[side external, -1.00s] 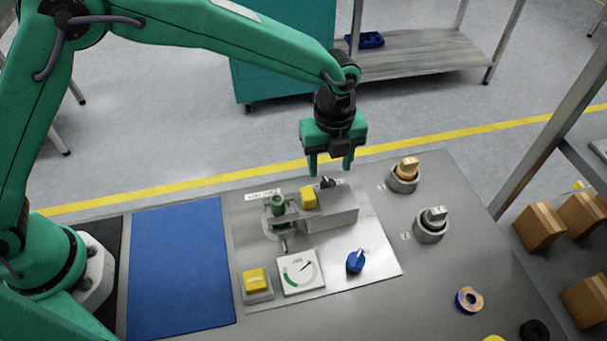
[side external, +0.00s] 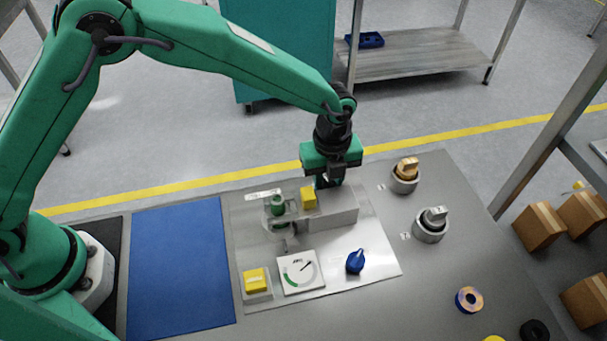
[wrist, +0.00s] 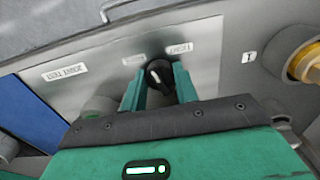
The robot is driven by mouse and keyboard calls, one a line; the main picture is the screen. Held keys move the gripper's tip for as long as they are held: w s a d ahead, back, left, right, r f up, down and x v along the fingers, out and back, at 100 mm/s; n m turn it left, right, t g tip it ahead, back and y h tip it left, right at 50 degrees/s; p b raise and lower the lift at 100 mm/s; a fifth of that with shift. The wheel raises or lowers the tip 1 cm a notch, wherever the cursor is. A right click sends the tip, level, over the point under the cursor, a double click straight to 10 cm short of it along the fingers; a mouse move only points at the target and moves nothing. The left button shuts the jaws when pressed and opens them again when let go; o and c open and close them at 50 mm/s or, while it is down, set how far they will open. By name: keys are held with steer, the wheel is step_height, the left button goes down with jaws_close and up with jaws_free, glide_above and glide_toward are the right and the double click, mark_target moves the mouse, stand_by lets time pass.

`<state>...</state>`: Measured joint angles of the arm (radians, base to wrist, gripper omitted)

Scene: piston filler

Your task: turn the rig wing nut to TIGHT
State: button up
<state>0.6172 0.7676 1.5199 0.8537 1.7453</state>
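The rig wing nut, a black knob with a pale mark, shows in the wrist view (wrist: 160,74) beside the grey block. My gripper (wrist: 159,66) is pointing down with its two green fingers on either side of the knob. A gap seems to show between the fingers and the knob, so it looks open around it. In the side view my gripper (side external: 328,184) is low over the back of the grey block (side external: 334,209) and hides the knob. Two small white labels (wrist: 180,48) sit beyond the knob, hard to read.
On the panel are a yellow button (side external: 256,279), a gauge (side external: 300,271), a blue knob (side external: 356,262) and a yellow block (side external: 309,197). Two round fixtures with handles, one brass (side external: 405,175) and one grey (side external: 432,224), stand at right. The blue mat (side external: 180,265) is clear.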

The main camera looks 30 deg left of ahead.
steer(key=c, duration=0.4)
steer(key=shift+o, duration=0.2)
steer(key=shift+m, duration=3)
steer(key=o, duration=1)
steer(key=shift+d+n, duration=0.1)
steer(key=shift+n, duration=0.3)
